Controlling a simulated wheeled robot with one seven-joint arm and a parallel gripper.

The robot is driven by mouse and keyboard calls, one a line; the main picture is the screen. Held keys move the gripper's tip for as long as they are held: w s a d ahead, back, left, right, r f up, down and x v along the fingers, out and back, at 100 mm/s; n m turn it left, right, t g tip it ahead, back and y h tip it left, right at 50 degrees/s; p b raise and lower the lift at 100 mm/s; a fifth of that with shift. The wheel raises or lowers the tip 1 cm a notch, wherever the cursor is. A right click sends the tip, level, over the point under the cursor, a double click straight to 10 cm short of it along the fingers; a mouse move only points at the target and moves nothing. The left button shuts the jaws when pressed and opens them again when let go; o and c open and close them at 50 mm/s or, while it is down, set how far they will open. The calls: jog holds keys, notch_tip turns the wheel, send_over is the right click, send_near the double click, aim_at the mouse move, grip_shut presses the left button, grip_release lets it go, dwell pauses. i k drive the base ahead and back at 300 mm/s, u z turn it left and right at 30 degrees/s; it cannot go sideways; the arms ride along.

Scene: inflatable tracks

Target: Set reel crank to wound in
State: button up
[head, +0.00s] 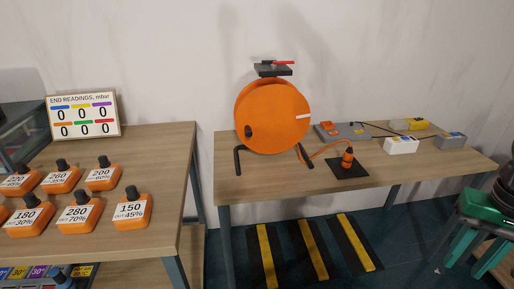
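An orange cable reel (275,110) stands upright on black legs on the right-hand wooden table. A dark knob (248,131), which looks like the crank handle, sits at the lower left of its face. A white mark (303,117) is at the right of the face. An orange cable (322,151) runs from the reel to an orange plug (347,158) on a black mat. My gripper (457,272) is at the lower right, green with two teal fingers. The fingers are apart with nothing visible between them. It is well away from the reel.
A dark plate with a red lever (283,63) is above the reel. Grey, white and yellow boxes (401,145) stand on the table's right. The left table (160,165) holds several orange weights and a readings board (83,115). Striped floor mats (312,248) lie below.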

aim_at(271, 116)
jog(key=u, duration=0.05)
jog(key=k, duration=0.25)
jog(key=u, duration=1)
jog(key=i, duration=0.95)
jog(key=z, duration=0.25)
